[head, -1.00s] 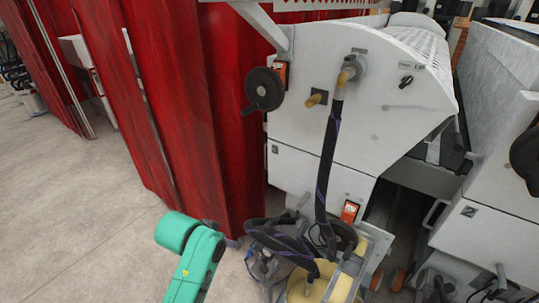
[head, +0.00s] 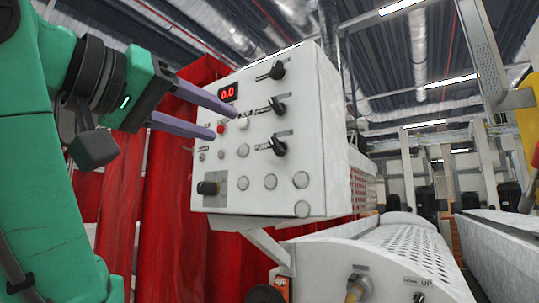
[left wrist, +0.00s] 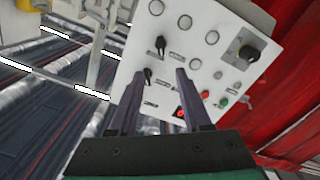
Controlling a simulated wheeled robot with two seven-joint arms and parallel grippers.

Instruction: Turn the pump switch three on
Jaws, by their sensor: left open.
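A white control box (head: 228,160) fills the middle of the head view. Three black rotary switches stand in a column on its right side: upper (head: 277,70), middle (head: 277,106) and lower (head: 278,145). Their labels are too small to read, so I cannot tell which is pump switch three. My left gripper (head: 228,124) is open and empty, its purple fingers pointing at the panel left of the switches. In the left wrist view, two switches show, the lower one (left wrist: 160,45) and the middle one (left wrist: 148,75), near the fingertips. My right gripper is out of view.
The panel also carries a red display (head: 228,92), a red button (head: 221,129), several round buttons and a black knob (head: 208,188). A red curtain (head: 165,190) hangs behind. The white perforated machine cover (head: 385,245) lies below right.

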